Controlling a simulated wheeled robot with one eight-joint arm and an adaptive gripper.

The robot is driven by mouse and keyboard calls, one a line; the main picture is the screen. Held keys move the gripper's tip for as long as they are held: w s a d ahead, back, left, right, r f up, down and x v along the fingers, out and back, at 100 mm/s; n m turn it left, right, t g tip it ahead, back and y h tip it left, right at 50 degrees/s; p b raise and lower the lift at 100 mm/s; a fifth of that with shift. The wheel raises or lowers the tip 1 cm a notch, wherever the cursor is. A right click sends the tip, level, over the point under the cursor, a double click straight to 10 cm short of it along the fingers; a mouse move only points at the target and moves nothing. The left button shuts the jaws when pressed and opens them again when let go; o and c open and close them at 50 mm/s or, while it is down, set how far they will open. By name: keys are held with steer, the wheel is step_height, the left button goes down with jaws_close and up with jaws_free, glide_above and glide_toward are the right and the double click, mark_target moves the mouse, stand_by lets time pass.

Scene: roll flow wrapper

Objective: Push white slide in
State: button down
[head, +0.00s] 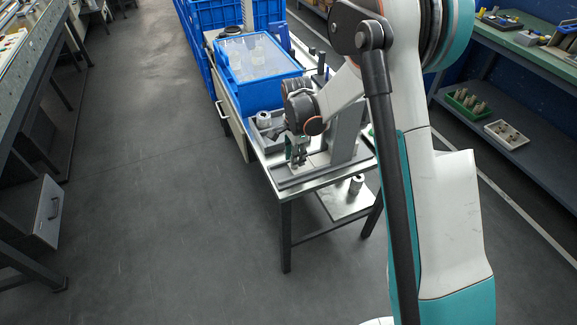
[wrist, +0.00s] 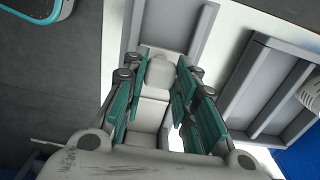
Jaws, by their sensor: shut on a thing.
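The white slide (wrist: 160,72) is a pale block in the wrist view, lying between my fingertips. My gripper (wrist: 158,82) is shut on it, with green-padded fingers on both sides. The slide's end lies at a grey channel (wrist: 188,28) with raised side walls. In the head view my gripper (head: 297,152) points down at the grey fixture (head: 318,172) on the small table. The slide is too small and too covered there to tell how far in it sits.
A blue crate (head: 258,72) with clear containers stands behind on the same table. A grey tray with compartments (wrist: 262,75) lies beside the channel. A metal roll (head: 356,184) is on the lower shelf. The floor left of the table is clear.

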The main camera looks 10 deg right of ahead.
mark_target(311, 161)
steer(key=d, duration=0.2)
steer(key=w+d, duration=0.1)
steer(key=d, duration=0.3)
steer(key=shift+w, duration=0.35)
steer(key=c, duration=1.3)
jaws_free()
steer(key=shift+d, duration=0.1)
steer(key=shift+r, duration=0.55)
step_height(311, 161, up, 11)
steer(key=shift+f, duration=0.1)
